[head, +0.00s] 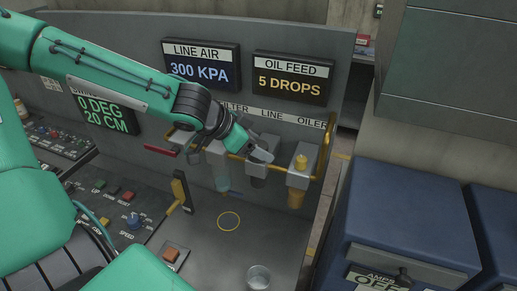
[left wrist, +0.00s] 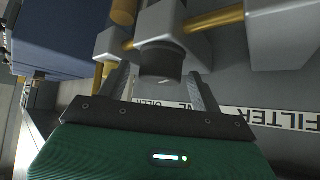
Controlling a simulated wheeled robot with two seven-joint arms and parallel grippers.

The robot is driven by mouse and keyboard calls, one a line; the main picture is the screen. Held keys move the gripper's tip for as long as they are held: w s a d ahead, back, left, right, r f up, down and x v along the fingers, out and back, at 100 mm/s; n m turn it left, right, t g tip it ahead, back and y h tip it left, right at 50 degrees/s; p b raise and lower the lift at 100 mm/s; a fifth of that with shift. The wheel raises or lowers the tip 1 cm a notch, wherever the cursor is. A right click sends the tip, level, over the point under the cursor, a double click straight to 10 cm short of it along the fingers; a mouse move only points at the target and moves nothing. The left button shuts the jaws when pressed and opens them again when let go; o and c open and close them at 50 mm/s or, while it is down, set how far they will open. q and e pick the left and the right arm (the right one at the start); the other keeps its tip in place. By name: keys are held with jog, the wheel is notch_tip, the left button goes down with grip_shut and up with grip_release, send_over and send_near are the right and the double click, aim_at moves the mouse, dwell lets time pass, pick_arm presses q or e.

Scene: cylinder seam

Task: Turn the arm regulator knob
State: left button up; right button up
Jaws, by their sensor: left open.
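My left gripper (head: 262,150) is open at the middle unit of the air-line row, under a label reading LINE (head: 271,115). In the left wrist view, which is upside down, a dark round knob (left wrist: 160,62) on a light grey regulator body (left wrist: 172,28) lies between the open fingers of the gripper (left wrist: 158,72). I see gaps at both sides, so the fingers do not appear to grip it. In the head view the gripper hides the knob. No label reading ARM is readable. My right gripper is not in view.
A red lever (head: 160,150) is farther left. A cup (head: 259,277) stands on the bench. Displays read 300 KPA (head: 200,70) and 5 DROPS (head: 290,84).

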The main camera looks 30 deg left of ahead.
pick_arm(q)
jog(key=shift+w+d+f, duration=0.1)
jog(key=shift+w+f, duration=0.1)
jog(key=shift+f, duration=0.1)
jog(key=shift+c, duration=0.5)
